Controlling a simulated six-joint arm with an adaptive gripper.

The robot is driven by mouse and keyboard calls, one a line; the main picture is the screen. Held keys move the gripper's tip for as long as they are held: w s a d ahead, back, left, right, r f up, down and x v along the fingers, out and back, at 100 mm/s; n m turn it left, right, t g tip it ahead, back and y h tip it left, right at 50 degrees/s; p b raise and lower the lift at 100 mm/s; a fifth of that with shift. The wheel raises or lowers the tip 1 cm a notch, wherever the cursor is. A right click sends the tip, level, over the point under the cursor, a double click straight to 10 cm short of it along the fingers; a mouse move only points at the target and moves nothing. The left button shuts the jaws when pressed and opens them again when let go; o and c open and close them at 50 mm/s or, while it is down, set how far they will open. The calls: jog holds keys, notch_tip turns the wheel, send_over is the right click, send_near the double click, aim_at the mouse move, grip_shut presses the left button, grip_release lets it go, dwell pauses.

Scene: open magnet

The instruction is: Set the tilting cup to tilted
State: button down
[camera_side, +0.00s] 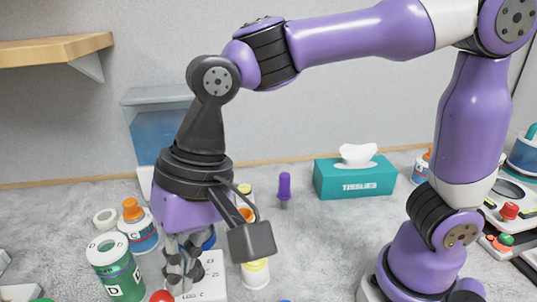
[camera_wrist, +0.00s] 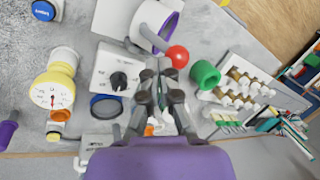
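The tilting cup (camera_wrist: 150,35), white outside and purple inside, is at the top middle of the wrist view. Its mouth faces right, and I cannot tell its exact angle. A red ball knob (camera_wrist: 177,57) is close by its lower right; the knob also shows at the bottom edge of the side view (camera_side: 162,297), where the cup is out of frame. My gripper (camera_wrist: 161,72) points down, its fingertips close together just below the knob in the wrist view. It looks shut with nothing in it. I see no clear contact with the knob.
A white box with a black dial (camera_wrist: 119,81) is just left of my fingers. A green ring (camera_wrist: 205,75) and a rack of several pegs (camera_wrist: 245,90) are to the right. A yellow gauge (camera_wrist: 54,92) is farther left. A green jar (camera_side: 115,268) stands near my gripper.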

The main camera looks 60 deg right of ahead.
jog(key=w+d+f+v, duration=0.1)
jog(key=d+v, duration=0.1)
jog(key=v, duration=1)
jog(key=s+d+f+n+t+h, duration=0.1)
jog(key=d+f+t+h, duration=0.1)
jog(key=d+f, duration=0.3)
jog(key=s+d+f+n+t+h, duration=0.1)
jog(key=d+f, duration=0.4)
jog(key=d, duration=0.7)
jog(key=shift+d+n+t+h, duration=0.3)
jog(key=shift+t+h, duration=0.1)
jog(key=shift+t, duration=0.5)
